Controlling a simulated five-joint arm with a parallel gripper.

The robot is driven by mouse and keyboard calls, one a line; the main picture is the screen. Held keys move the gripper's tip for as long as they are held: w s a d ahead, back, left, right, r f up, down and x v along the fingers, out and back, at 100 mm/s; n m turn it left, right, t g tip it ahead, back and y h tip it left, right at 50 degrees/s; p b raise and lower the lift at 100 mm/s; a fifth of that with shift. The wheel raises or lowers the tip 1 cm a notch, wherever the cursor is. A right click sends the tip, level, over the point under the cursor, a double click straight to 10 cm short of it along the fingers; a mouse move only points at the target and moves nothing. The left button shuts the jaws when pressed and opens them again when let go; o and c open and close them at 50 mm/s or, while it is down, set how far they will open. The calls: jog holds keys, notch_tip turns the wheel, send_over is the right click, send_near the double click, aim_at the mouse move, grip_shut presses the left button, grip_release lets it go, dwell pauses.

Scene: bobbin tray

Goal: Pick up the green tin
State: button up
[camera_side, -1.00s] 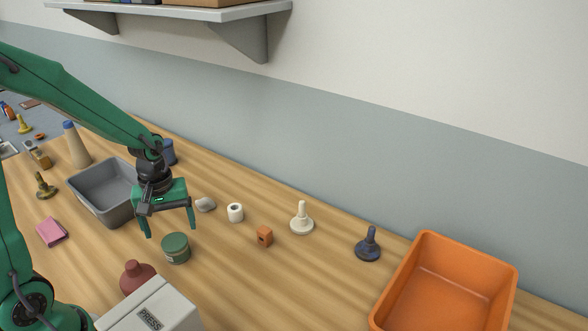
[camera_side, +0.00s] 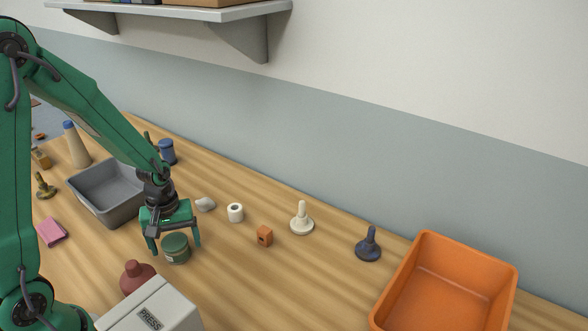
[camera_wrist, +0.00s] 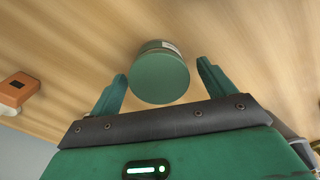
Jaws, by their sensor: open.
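The green tin (camera_side: 175,247) stands upright on the wooden table in the side view, with a pale label on its side. My gripper (camera_side: 175,249) is open and low, with one finger to the left of the tin and one to its right. In the wrist view the tin (camera_wrist: 159,74) sits between and slightly beyond the tips of my open fingers (camera_wrist: 162,78). A gap shows on each side of it, wider on the right. I cannot tell whether the fingers touch the table.
A grey bin (camera_side: 112,200) is behind my gripper at left. A dark red bottle (camera_side: 136,276) and a white box marked PRESS (camera_side: 152,312) stand in front of the tin. An orange block (camera_side: 265,236) and a white roll (camera_side: 235,212) lie to the right. An orange bin (camera_side: 440,285) is far right.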

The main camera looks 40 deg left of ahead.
aim_at(174, 239)
jog(key=shift+f, duration=0.35)
dwell(0.3)
jog(key=c, duration=1.1)
jog(key=shift+r, duration=0.15)
jog(key=shift+c, duration=0.2)
jog(key=shift+r, duration=2)
jog(key=s+d+r, duration=0.3)
jog(key=d+r, duration=0.3)
jog(key=d, duration=0.5)
jog(key=shift+s+r, duration=0.4)
